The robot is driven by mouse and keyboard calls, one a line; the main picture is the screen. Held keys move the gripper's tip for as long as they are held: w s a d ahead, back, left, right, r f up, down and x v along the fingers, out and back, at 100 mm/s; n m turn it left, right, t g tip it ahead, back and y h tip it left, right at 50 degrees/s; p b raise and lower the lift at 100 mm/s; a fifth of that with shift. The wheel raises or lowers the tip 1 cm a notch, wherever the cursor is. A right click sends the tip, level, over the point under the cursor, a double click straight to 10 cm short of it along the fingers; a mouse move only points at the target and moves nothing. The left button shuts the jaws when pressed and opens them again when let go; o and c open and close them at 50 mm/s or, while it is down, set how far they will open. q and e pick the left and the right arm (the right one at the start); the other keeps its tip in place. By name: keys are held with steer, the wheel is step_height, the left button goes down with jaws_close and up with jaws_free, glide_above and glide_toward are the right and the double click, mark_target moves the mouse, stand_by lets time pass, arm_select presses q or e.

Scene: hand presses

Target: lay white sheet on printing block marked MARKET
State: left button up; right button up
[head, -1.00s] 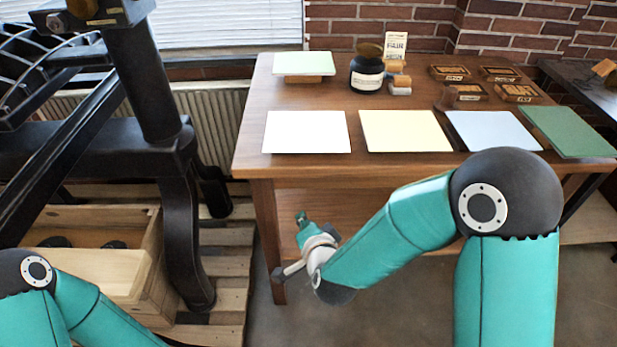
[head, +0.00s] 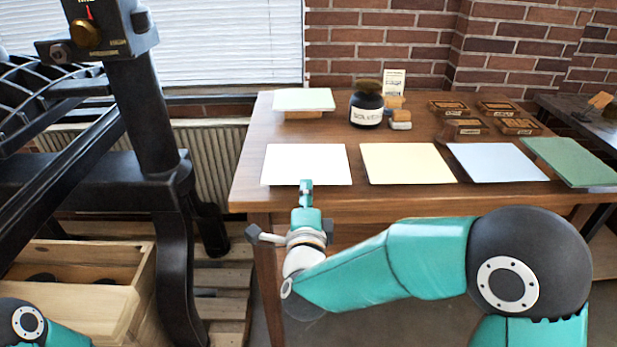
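The white sheet (head: 306,162) lies flat at the front left of the wooden table (head: 252,172). My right gripper (head: 306,186) is at the front edge of this sheet, pointing away from me. I cannot tell whether it touches the sheet, or whether its fingers are open or shut. Several wooden printing blocks (head: 497,107) stand at the back right, their markings too small to read. Another block (head: 303,115) sits at the back left under a pale green sheet (head: 303,99). My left gripper is out of view.
Cream (head: 407,163), light blue (head: 497,162) and green (head: 574,161) sheets lie right of the white one. A dark solvent jar (head: 367,105), a small card (head: 394,80) and a stamp-like object (head: 400,120) stand behind. A black press (head: 150,110) stands left.

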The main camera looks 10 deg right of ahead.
mark_target(306, 174)
steer(key=b+x, duration=0.2)
steer(key=x, duration=0.1)
stand_by(0.4)
jaws_close()
steer(key=shift+r+p, duration=0.35)
steer(key=shift+r, duration=1.1)
